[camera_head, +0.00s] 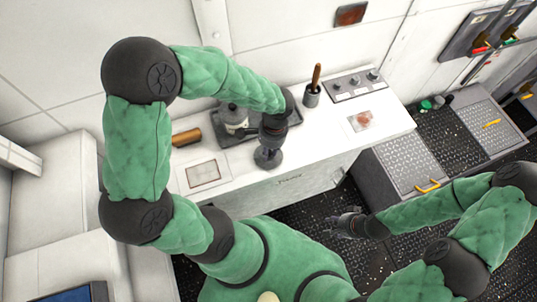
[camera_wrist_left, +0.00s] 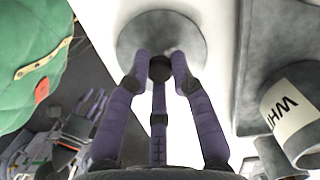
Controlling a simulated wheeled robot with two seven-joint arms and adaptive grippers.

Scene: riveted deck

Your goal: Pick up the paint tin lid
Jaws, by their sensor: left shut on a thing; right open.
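The paint tin lid is a round grey disc (camera_head: 268,160) at the middle of the white counter, and it also shows in the left wrist view (camera_wrist_left: 190,30). My left gripper (camera_head: 269,145) points down and is shut on the middle of the lid; its purple fingers (camera_wrist_left: 161,68) meet there. I cannot tell whether the lid touches the counter. A grey tin (camera_head: 234,122) stands on the tray left of the gripper; a tin labelled "WHIT" (camera_wrist_left: 292,108) shows at the right of the wrist view. My right gripper (camera_head: 345,222) is open and empty, in front of the counter.
The dark tray (camera_head: 206,131) lies behind the lid. A brown cylinder (camera_head: 187,136), a cup with a wooden handle (camera_head: 312,97) and a box with knobs (camera_head: 355,86) are on the counter (camera_head: 330,132). Grey cabinets (camera_head: 405,165) stand at right.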

